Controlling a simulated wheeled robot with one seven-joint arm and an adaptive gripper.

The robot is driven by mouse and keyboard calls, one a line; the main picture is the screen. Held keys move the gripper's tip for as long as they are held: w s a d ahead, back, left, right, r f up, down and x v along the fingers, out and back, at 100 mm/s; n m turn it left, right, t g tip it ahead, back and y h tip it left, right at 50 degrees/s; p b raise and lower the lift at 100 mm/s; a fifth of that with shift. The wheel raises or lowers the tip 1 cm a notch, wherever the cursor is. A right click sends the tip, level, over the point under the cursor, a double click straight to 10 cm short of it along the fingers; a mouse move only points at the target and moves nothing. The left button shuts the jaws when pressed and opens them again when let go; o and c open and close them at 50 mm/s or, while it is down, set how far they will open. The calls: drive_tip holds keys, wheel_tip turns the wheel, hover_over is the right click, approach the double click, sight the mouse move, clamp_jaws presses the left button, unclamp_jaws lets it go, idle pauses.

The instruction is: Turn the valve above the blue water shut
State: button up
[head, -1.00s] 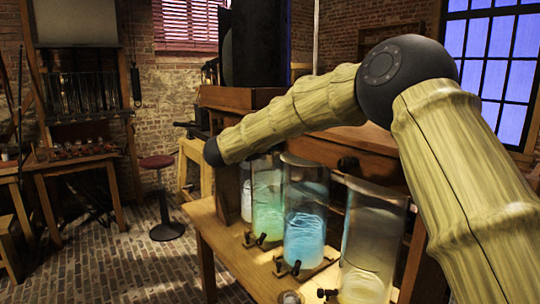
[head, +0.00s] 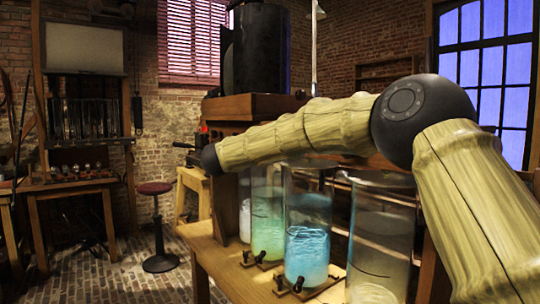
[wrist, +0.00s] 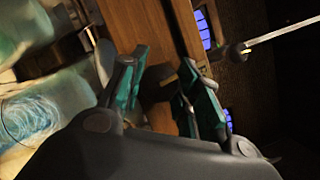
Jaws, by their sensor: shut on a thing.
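The jar of blue water (head: 307,245) stands on the wooden bench in the head view, second from the front in the row. It also shows at the left of the wrist view (wrist: 45,115). My gripper (wrist: 161,62) shows in the wrist view, with a teal-padded finger on each side of a small dark piece, which appears to be the valve (wrist: 157,74). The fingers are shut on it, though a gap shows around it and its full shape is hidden. In the head view my arm passes above the jars and hides the gripper and this valve.
A green-water jar (head: 267,225) stands behind the blue one and a pale jar (head: 380,240) in front. Black taps (head: 297,284) stick out at the jars' bases. A wooden cabinet (head: 250,107) rises behind the row. A stool (head: 157,225) stands on open brick floor at left.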

drive_tip(key=shift+f+m+h+b, duration=0.3)
drive_tip(key=shift+m+b, duration=0.5)
drive_tip(key=shift+b, duration=0.3)
drive_tip(key=shift+r, duration=0.25)
drive_tip(key=o, duration=0.8)
drive_tip(key=shift+c, duration=0.2)
drive_tip(key=shift+s, duration=0.1)
drive_tip(key=v, duration=1.2)
drive_tip(key=shift+d, duration=0.1)
